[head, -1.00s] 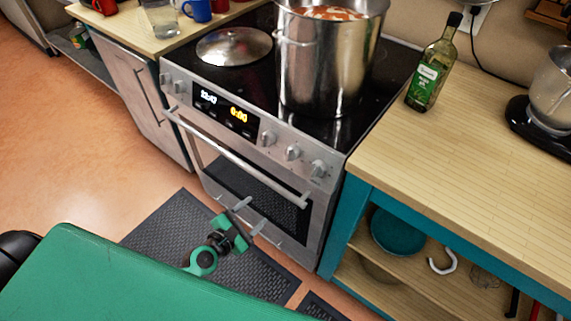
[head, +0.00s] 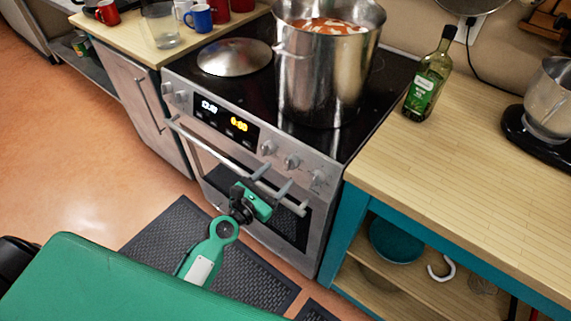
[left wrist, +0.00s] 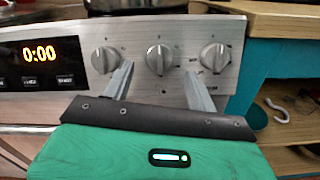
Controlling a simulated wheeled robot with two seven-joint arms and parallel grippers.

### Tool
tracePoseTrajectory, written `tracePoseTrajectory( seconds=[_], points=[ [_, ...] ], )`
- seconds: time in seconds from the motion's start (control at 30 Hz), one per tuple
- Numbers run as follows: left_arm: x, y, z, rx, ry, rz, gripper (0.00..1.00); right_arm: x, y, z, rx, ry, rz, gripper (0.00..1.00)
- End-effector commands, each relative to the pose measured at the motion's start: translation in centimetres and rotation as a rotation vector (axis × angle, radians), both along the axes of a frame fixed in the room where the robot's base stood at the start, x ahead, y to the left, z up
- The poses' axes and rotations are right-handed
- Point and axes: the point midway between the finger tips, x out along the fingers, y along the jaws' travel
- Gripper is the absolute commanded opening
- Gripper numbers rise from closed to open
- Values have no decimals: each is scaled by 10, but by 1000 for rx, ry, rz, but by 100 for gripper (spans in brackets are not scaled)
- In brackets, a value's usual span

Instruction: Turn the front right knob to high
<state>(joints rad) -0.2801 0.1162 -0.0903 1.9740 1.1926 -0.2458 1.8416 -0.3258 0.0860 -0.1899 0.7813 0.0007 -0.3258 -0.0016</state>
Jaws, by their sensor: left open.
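The stove's right-hand control group has three silver knobs: a left one (head: 268,147), a middle one (head: 292,161) and a right one (head: 318,177). I cannot tell from the markings which serves the front right burner. My left gripper (head: 274,178) is open and empty, in front of the oven door handle and below the knobs. In the left wrist view its two grey fingers (left wrist: 158,82) spread on either side of the middle knob (left wrist: 159,58), apart from it as far as I can tell. The right knob (left wrist: 214,57) shows fully. My right gripper is not in view.
A tall steel pot (head: 322,85) of red food and a lid (head: 234,56) are on the cooktop. The oven handle (head: 240,165) runs below the panel. An oil bottle (head: 428,80) stands on the wooden counter (head: 430,155) at right.

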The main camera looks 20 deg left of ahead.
Motion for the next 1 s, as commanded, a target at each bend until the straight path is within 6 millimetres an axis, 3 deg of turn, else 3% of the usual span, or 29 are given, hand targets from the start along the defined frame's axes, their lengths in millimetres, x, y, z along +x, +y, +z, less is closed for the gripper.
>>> tracePoseTrajectory(
  seconds=[0.1, 0.3, 0.7, 0.93, 1.0],
  points=[
    [19, -7, 2, -1, -2, 0, 58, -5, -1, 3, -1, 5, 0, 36],
    [38, -14, 1, -1, -1, 0, 58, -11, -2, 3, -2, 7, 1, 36],
    [44, -16, -1, 0, 1, 0, 58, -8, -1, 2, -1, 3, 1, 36],
    [44, -16, 0, 0, 1, 0, 15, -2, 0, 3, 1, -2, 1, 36],
    [44, -16, 0, 0, 1, 0, 14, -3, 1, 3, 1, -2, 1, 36]
  ],
)
